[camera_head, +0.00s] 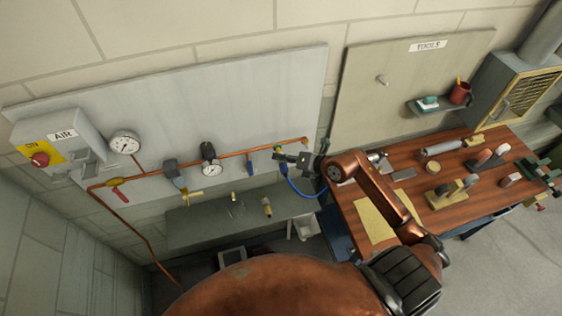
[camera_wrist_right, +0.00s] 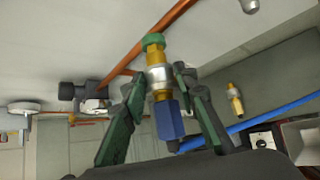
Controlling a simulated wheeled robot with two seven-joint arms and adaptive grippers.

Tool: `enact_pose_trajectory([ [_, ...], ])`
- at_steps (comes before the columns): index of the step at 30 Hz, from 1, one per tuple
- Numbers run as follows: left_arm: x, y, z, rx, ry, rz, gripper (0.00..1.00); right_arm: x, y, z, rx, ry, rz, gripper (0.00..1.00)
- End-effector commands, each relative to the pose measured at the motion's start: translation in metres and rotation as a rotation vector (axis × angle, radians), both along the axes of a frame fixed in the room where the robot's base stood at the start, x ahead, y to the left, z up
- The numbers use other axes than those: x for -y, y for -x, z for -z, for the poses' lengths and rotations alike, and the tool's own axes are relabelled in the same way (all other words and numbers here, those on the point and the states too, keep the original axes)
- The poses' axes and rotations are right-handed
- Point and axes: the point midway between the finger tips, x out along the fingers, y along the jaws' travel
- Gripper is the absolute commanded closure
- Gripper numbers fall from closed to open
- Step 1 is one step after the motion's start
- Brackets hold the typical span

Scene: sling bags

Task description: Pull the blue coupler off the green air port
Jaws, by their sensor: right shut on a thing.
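The green air port (camera_wrist_right: 153,41) is a green collar with a brass stem at the copper pipe; in the head view the green port (camera_head: 277,149) shows small at the pipe's right part. The blue coupler (camera_wrist_right: 168,120), with a silver sleeve, is in line with the brass stem; brass shows between sleeve and green collar. I cannot tell whether they are still locked together. My right gripper (camera_wrist_right: 160,78) is shut on the coupler, fingers either side of the sleeve. In the head view the right gripper (camera_head: 284,157) covers most of the coupler. My left gripper is not in view.
A blue hose (camera_head: 304,195) hangs in a loop below my right gripper. A grey shelf (camera_head: 190,229) below the pipe carries small brass fittings (camera_head: 267,208). Gauges and valves line the copper pipe (camera_head: 235,154) to the left. A wooden bench (camera_head: 415,208) with tools stands right.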

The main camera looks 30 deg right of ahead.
Motion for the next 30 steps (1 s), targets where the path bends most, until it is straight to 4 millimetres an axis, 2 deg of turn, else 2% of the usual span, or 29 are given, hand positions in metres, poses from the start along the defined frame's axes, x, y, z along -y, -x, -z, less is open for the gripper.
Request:
enact_pose_trajectory([
  [7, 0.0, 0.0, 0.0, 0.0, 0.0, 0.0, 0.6, 0.0, 0.0, -0.001, 0.002, -0.001, 0.0, 1.0],
  [30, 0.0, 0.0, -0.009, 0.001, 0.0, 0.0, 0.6, -0.006, 0.024, -0.001, 0.002, 0.0, 0.0, 1.0],
])
